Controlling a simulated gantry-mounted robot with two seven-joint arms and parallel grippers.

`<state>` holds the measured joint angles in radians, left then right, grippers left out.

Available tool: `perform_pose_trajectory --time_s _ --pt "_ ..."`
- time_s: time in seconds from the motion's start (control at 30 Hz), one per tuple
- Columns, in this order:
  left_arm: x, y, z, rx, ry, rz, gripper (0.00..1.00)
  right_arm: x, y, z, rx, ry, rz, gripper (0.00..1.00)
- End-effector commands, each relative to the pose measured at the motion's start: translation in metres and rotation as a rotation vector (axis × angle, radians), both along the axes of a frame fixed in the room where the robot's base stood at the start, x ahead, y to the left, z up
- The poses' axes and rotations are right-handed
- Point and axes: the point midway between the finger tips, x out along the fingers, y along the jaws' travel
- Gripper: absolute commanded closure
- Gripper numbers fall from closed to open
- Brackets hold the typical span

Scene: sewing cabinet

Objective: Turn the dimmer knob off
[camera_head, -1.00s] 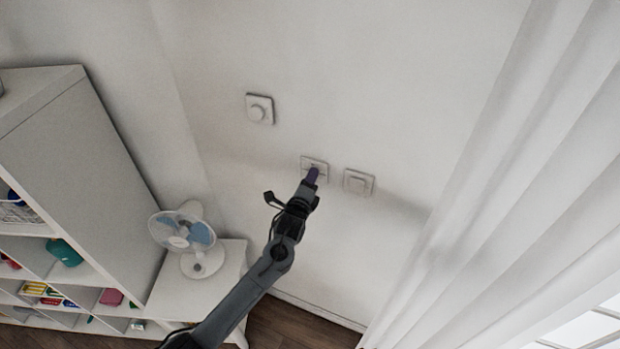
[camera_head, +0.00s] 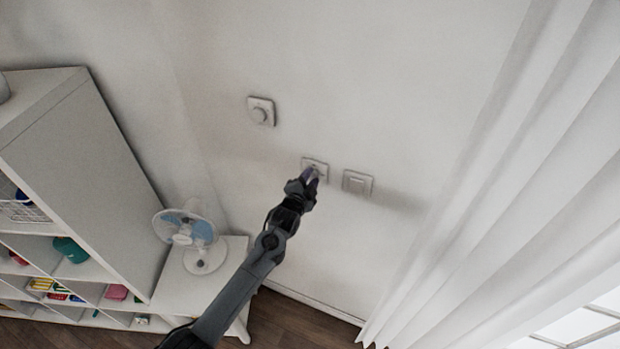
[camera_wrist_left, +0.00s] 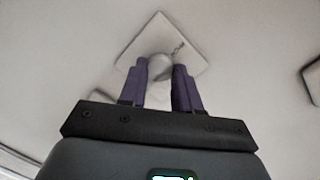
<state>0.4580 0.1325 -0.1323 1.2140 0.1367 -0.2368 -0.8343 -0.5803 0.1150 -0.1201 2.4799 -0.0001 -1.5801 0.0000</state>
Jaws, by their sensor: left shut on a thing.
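A round white dimmer knob (camera_wrist_left: 160,67) sits on a square white wall plate (camera_wrist_left: 152,30), which looks tilted like a diamond in the left wrist view. There is a small dark mark on the plate beside the knob. In the head view this plate (camera_head: 318,162) is the middle one of three on the wall. My left gripper (camera_wrist_left: 160,70) has its purple fingers on both sides of the knob and is shut on it. In the head view the left gripper (camera_head: 309,173) partly covers the plate and hides most of the knob. My right gripper is in neither view.
A wall switch plate (camera_head: 357,183) is close on the right. A fan (camera_head: 190,235) stands on a white cabinet (camera_head: 230,270) beside a shelf unit (camera_head: 75,170). A white curtain (camera_head: 480,220) hangs at right.

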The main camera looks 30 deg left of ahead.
Motion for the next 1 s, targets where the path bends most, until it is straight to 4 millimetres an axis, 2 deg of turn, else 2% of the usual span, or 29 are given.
perform_pose_trajectory --time_s 1.0 --pt "0.0000 0.0031 -0.0004 -0.945 -0.039 0.000 0.98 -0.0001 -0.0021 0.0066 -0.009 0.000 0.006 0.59"
